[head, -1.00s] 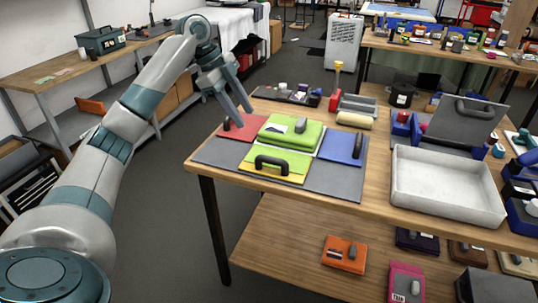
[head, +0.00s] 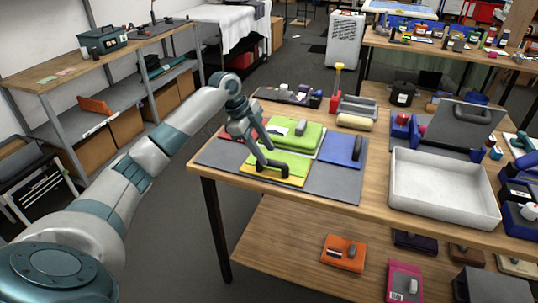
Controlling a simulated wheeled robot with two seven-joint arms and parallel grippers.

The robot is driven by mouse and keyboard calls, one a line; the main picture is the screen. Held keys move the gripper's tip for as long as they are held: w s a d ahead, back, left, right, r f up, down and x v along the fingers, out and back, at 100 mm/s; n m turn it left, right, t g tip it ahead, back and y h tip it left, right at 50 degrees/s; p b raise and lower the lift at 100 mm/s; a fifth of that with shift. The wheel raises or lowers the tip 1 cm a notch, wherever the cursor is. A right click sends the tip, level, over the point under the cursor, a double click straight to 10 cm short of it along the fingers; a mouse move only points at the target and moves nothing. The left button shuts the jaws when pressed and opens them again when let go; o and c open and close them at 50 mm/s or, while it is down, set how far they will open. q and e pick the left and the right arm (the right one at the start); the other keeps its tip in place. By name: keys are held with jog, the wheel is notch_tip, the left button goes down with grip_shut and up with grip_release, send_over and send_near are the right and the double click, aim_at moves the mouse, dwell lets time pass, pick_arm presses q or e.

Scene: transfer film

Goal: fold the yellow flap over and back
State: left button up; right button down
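The yellow flap (head: 294,166) lies flat at the front of the grey mat, with a black arched handle (head: 272,172) near its front edge. My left gripper (head: 265,157) is over the left part of the yellow flap, just behind and above the handle. Its two fingers look apart, with nothing between them. Whether a fingertip touches the flap or handle cannot be told. My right gripper is not in view.
The grey mat (head: 335,181) also bears a blue flap (head: 341,150) at right and a red flap (head: 228,134) at left, partly hidden by my gripper. A white tray (head: 443,215) stands to the right. A divided organiser (head: 365,106) is behind.

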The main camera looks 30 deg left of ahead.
aim_at(271, 160)
pick_arm(q)
jog(key=shift+p+x, duration=0.35)
jog(key=shift+x, duration=1.55)
grip_shut()
